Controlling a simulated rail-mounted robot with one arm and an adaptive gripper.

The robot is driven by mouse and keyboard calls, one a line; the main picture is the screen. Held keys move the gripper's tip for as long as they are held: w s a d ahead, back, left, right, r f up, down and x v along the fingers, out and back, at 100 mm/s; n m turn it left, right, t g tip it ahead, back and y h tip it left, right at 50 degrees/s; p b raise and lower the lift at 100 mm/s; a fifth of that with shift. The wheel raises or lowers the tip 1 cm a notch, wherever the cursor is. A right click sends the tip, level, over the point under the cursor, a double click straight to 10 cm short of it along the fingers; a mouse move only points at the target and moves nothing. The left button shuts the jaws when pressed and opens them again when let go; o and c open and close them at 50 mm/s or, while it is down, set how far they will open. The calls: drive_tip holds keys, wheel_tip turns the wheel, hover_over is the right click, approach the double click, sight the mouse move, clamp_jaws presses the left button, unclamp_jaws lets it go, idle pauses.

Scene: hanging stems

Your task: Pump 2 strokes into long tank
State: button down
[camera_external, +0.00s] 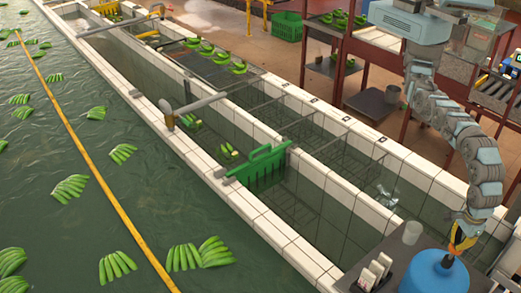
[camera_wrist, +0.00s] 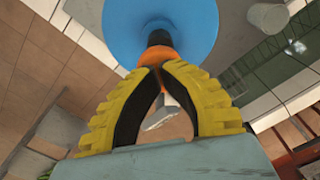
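A blue round container (camera_external: 436,272) stands on the dark table at the lower right, with an orange and black pump top. In the wrist view the blue container (camera_wrist: 165,25) lies beyond my fingers, with the orange collar (camera_wrist: 158,56) at their tips. My gripper (camera_external: 457,246) is right at the pump top; its yellow fingers (camera_wrist: 160,68) are drawn together at the tips. I cannot tell whether they touch the pump. A pale piece shows between the fingers. The long tiled tank (camera_external: 240,150) runs diagonally beside the pool, with water in its narrow channels.
A clear cup (camera_external: 412,233) and small white bottles (camera_external: 375,270) stand on the dark table (camera_external: 395,252) close to the container. A green barrier (camera_external: 260,167) crosses one tank channel. Green banana bunches float in the pool. A red rack (camera_external: 370,50) stands behind the tank.

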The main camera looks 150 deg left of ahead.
drive_tip(key=shift+f+b, duration=0.6)
drive_tip(key=shift+f, duration=1.15)
drive_tip(key=shift+r, duration=3.55)
drive_tip(key=shift+f, duration=0.15)
drive_tip(key=shift+f+b, duration=1.9)
drive_tip(key=shift+f, duration=1.5)
drive_tip(key=shift+r, duration=0.15)
drive_tip(key=shift+r+p, duration=0.95)
drive_tip(key=shift+r, duration=2.45)
